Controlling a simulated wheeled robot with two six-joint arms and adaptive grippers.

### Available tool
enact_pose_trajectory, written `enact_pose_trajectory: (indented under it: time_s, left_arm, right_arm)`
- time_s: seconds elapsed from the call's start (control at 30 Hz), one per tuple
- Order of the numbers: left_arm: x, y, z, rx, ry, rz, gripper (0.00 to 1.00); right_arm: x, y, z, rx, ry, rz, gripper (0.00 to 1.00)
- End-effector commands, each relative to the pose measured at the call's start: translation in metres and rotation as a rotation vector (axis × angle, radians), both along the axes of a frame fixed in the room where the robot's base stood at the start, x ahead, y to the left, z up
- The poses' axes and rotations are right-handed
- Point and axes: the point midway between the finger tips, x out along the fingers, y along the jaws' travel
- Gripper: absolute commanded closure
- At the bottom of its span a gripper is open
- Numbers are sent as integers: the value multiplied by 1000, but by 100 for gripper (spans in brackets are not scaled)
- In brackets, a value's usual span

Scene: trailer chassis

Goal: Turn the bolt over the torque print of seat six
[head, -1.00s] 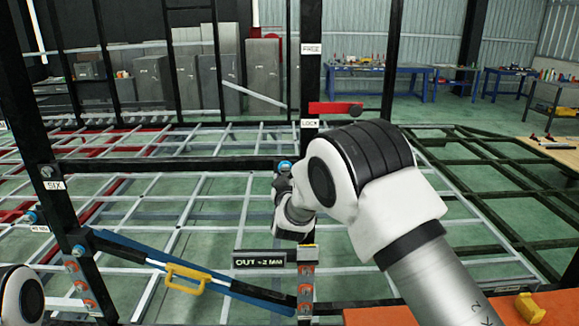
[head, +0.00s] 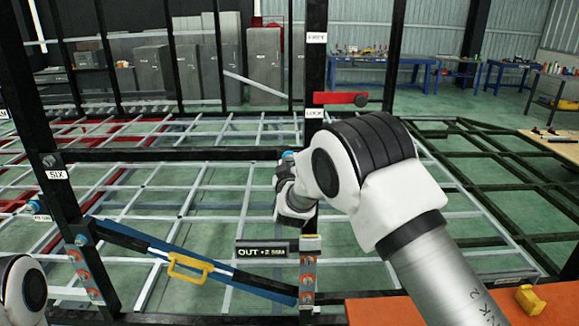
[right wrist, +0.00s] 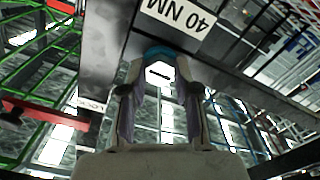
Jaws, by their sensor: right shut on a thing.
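My right gripper (head: 284,172) is at the dark upright, at the right end of the black crossbar. In the right wrist view its two fingers (right wrist: 162,66) close around a blue bolt head (right wrist: 160,50). The bolt's blue top (head: 288,155) just shows above the gripper in the head view. A white print reading 40 NM (right wrist: 178,18) is beside the bolt on the dark steel. The SIX plate (head: 56,175) is on the left upright, with a dark round-ended fitting (head: 49,160) above it. My left gripper is out of view.
A blue bar with a yellow handle (head: 190,268) slopes between the uprights below. A dark display reading OUT (head: 262,248) is left of the right upright. A red lever (head: 340,98) sticks out above my right arm. An orange surface (head: 450,308) lies at lower right.

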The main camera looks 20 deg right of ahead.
Motion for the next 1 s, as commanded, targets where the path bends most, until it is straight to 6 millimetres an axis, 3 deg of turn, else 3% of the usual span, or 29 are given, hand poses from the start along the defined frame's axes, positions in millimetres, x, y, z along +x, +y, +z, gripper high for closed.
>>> enact_pose_trajectory:
  time_s: [0.37,1.0]
  left_arm:
    - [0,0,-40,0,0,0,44]
    - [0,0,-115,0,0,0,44]
  right_arm:
    - [-1,0,-9,235,-65,-1,100]
    - [-1,1,-11,820,-228,-4,100]
